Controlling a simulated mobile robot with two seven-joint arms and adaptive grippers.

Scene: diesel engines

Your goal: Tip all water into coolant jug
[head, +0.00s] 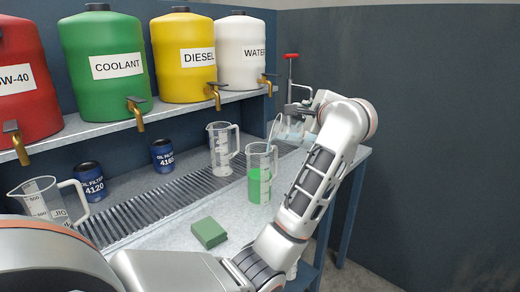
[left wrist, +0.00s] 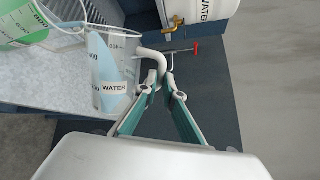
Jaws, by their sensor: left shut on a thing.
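My left gripper (left wrist: 160,84) is shut on the white handle of the clear water jug (left wrist: 113,78), whose label reads WATER and which holds pale blue water. In the head view the left gripper (head: 302,108) and water jug (head: 286,131) are near the bench's right end, partly hidden by my arm. How far the jug is tilted is unclear. The coolant jug (head: 259,182), part full of green liquid, stands upright on the bench, left of and nearer than the water jug. Its green liquid shows at the upper left of the left wrist view (left wrist: 22,24). My right gripper is not in view.
An empty-looking clear jug (head: 221,155) stands behind the coolant jug, another (head: 45,203) at the left. Two blue oil filters (head: 162,155) and a green block (head: 208,232) are on the bench. Drums with brass taps line the shelf (head: 170,109). A red-handled tool (head: 291,58) rises behind my gripper.

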